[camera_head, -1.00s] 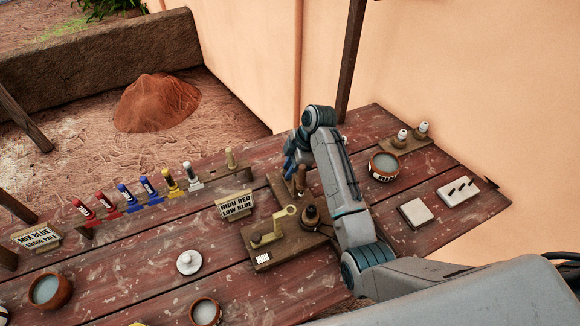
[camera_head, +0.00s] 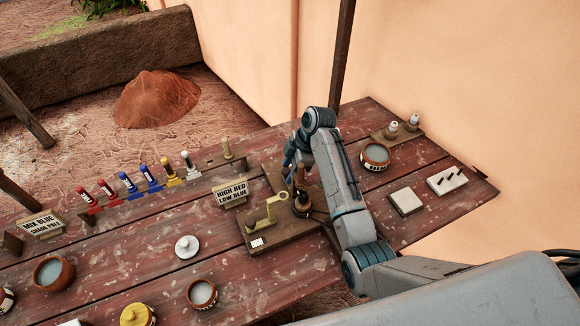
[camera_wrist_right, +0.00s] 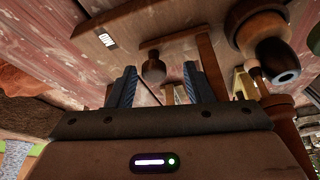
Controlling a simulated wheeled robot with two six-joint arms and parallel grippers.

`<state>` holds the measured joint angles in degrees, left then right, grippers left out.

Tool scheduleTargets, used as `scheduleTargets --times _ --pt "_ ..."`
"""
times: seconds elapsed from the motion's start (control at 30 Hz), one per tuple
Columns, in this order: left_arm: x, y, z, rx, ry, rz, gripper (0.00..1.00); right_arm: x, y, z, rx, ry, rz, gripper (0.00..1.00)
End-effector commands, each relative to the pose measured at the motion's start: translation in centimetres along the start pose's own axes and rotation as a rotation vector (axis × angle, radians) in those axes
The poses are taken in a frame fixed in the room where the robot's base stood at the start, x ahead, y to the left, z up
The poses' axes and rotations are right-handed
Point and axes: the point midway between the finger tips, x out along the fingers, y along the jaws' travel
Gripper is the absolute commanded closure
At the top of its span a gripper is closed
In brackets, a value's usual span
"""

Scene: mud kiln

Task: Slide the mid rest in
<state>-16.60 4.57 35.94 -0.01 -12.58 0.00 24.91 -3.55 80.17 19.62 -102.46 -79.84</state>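A wooden fixture (camera_head: 283,238) with a brass arm (camera_head: 272,204) and a dark turned knob (camera_head: 303,203) sits on the bench. In the right wrist view, my right gripper's two dark blue fingers (camera_wrist_right: 161,86) are apart. A small dark wooden knob (camera_wrist_right: 153,68) shows between them, and I cannot see contact. A larger turned wooden piece (camera_wrist_right: 258,30) is at right. My left gripper is not in view.
A rack of coloured tubes (camera_head: 128,187) and a sign (camera_head: 231,193) stand left of the fixture. A white lid (camera_head: 187,246) and bowls (camera_head: 202,294) are in front. A labelled bowl (camera_head: 375,158), a pale tile (camera_head: 405,201) and a slotted white block (camera_head: 447,180) lie to the right.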

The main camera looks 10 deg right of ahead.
Motion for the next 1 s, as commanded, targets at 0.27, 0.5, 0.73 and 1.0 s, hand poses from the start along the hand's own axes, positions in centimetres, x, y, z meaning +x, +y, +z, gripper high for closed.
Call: scheduleTargets --times 0.27,0.5,0.73,1.0 --pt "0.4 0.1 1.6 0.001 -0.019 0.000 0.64 -1.3 0.2 0.0 -0.001 0.001 0.007 0.54" --pt "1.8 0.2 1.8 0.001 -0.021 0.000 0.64 -6.2 0.1 0.1 -0.003 -0.001 0.009 0.54" --pt "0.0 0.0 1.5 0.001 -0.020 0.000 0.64 -10.2 -0.1 -0.1 0.000 0.000 0.001 0.54" --pt "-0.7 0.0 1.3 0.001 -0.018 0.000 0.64 -10.9 -0.1 0.0 0.000 0.000 0.001 0.54"
